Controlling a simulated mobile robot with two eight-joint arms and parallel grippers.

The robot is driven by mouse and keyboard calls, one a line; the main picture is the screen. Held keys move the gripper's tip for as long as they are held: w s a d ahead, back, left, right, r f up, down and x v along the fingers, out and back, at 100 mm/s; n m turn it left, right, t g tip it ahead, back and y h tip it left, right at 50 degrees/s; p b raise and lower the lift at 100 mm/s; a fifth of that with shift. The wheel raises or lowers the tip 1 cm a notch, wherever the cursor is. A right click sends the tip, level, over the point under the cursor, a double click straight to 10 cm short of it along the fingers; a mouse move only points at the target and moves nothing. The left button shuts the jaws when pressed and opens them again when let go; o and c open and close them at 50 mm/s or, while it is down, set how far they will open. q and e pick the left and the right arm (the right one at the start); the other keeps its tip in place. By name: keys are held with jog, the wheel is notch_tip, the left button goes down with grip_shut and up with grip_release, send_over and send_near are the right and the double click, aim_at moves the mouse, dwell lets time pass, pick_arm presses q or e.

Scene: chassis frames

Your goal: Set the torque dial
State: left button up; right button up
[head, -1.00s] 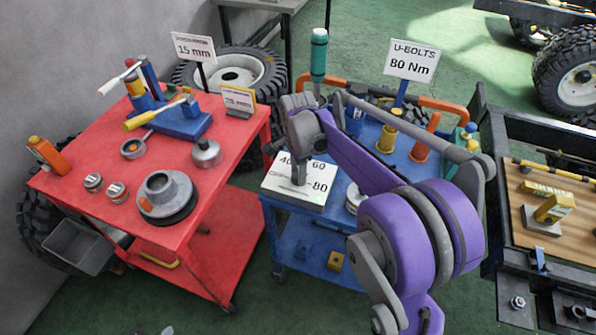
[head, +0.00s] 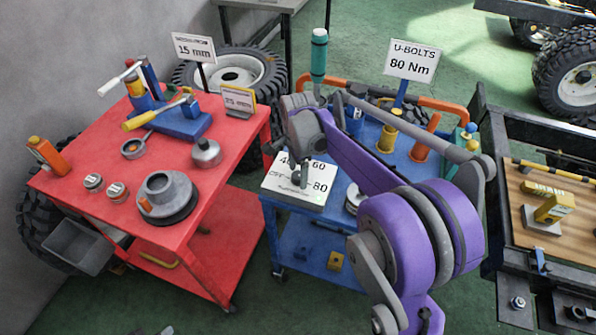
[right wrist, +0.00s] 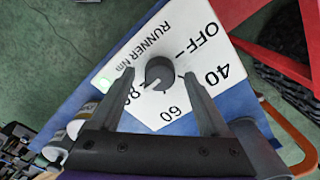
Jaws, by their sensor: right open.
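The torque dial is a dark round knob (right wrist: 159,73) on a white plate (right wrist: 210,50), printed OFF, 40, 60 and 80. The plate also shows in the head view (head: 272,182), on the front of the blue cart. My right gripper (right wrist: 159,76) is open, pointing down at the plate, with one finger on each side of the knob. Gaps show between the fingers and the knob. In the head view my right gripper (head: 303,180) covers the knob. Where the knob points is hard to tell. My left gripper is not clearly visible.
A teal-topped upright tool (head: 319,55) and orange and yellow posts are close to my right arm. A red cart (head: 95,205) with tools stands left. A wooden-decked frame (head: 560,205) is at right.

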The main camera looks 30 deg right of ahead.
aim_at(298, 175)
notch_tip(298, 175, up, 11)
jog(key=shift+p, duration=0.45)
jog(key=shift+f, duration=0.1)
jog(key=s+a+f+n+t+p, duration=0.2)
jog(key=s+a+n, duration=0.3)
jog(key=s+n, duration=0.4)
jog(key=s+a+f+n+t+p, duration=0.2)
jog(key=s+a+n, duration=0.3)
jog(key=s+n, duration=0.5)
jog(key=shift+s+a+f+t+p, duration=0.25)
jog(key=shift+s+t+p, duration=0.4)
jog(key=shift+s, duration=0.5)
